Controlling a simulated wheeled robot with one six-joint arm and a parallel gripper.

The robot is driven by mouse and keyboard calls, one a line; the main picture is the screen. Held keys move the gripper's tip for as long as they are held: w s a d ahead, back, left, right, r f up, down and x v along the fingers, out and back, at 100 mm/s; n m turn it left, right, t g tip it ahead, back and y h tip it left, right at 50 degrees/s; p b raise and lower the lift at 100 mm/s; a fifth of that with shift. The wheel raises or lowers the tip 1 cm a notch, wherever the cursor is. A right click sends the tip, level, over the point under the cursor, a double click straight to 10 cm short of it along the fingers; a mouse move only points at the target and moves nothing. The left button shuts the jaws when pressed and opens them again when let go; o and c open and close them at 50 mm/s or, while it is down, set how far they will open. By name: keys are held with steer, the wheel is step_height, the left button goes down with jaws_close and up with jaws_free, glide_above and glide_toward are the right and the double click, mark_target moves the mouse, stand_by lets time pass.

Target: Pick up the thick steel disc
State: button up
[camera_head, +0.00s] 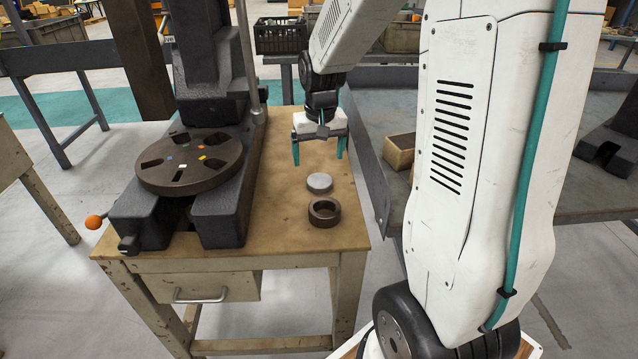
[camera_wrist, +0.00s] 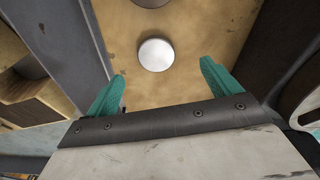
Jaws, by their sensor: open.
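The steel disc (camera_head: 320,183) lies flat on the wooden bench top, bright grey and round. It also shows in the wrist view (camera_wrist: 156,55), beyond and between the two fingers. My gripper (camera_head: 319,157) is open and empty, with teal fingers pointing down above the bench, behind the disc in the head view. In the wrist view my gripper (camera_wrist: 163,80) has its fingers wide apart, wider than the disc. Nothing is between the fingertips in contact.
A dark steel ring (camera_head: 324,213) lies on the bench just in front of the disc. The arbor press (camera_head: 215,105) with its slotted round plate (camera_head: 190,162) stands on the left. A dark rail (camera_head: 366,165) runs along the bench's right side; a wooden box (camera_head: 399,152) is beyond it.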

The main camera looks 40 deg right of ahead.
mark_target(319, 180)
steer(key=f, duration=0.3)
steer(key=w+d+f, duration=0.1)
steer(key=f, duration=0.2)
steer(key=w+d+f, duration=0.1)
steer(key=f, duration=0.2)
steer(key=shift+f, duration=0.2)
steer(key=c, duration=1.3)
